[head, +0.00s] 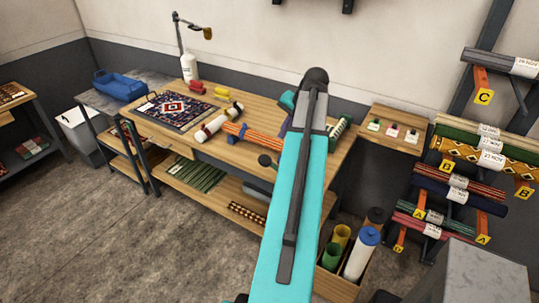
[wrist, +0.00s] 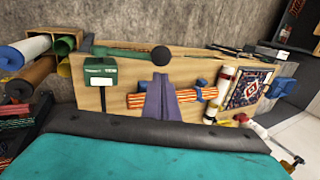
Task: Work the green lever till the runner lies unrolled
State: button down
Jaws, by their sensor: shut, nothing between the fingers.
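A round dark knob (head: 265,160) shows near the front edge of the bench, beside my arm. In the wrist view, the same dark knob (wrist: 161,56) stands clear of my fingers, with a green bar running left from near it, seemingly the green lever (wrist: 120,53). The orange striped runner (head: 258,137) is a tight roll on blue supports. It also shows in the wrist view (wrist: 135,100), partly behind my fingers. My gripper (wrist: 160,82) has purple fingers, shut and empty, over the runner roll. My arm hides the gripper mostly in the head view.
A patterned rug (head: 173,110) lies on the bench (head: 220,151) left of the runner. A cream roll (head: 219,122) lies between them. A green box (head: 341,128) stands right of my arm.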

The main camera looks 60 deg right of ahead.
jog(key=shift+f, duration=0.1)
jog(key=b, duration=0.6)
send_near(267, 159)
jog(key=x, duration=0.6)
jog(key=shift+w+f, duration=0.1)
jog(key=shift+f, duration=0.15)
